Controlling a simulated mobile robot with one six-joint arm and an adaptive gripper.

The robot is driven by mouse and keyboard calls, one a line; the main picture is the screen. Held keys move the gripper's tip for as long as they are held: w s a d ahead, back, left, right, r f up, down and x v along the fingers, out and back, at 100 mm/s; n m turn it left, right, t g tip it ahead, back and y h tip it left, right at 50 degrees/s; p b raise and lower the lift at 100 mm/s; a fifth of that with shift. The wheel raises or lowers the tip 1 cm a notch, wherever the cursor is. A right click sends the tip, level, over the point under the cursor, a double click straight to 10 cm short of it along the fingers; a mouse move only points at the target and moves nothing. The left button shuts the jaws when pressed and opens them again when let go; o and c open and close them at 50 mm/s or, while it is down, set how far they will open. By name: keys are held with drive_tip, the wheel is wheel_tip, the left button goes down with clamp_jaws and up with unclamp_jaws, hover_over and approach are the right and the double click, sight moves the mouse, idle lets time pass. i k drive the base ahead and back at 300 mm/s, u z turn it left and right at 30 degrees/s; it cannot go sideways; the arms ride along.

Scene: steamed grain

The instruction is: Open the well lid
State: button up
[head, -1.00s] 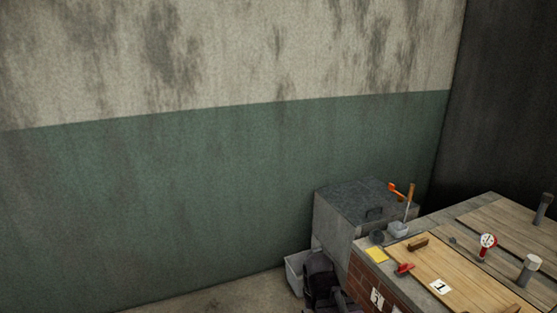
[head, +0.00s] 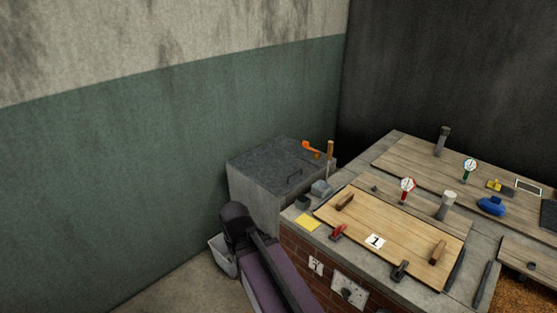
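The frames do not make plain which cover is the well lid. A pale wooden lid (head: 345,227) with two brown bar handles and a card marked 1 lies flat on the brick counter. Red and dark clamp-like pieces sit at its front edge. A grey box (head: 262,205) stands left of the counter, and its dark top (head: 262,165) with a bar handle is closed. My purple and black arm shows at the bottom, in front of the box. My gripper is not in view.
The brick counter (head: 295,237) also bears gauges, grey posts, a yellow pad and a blue object. A second plank cover (head: 395,165) lies behind the wooden lid. A pale tub (head: 222,262) stands on the floor beside my arm. Bare floor shows at lower left.

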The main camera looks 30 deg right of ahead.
sight(277, 169)
drive_tip(key=z, duration=0.05)
drive_tip(key=i, duration=1.3)
drive_tip(key=z, duration=0.1)
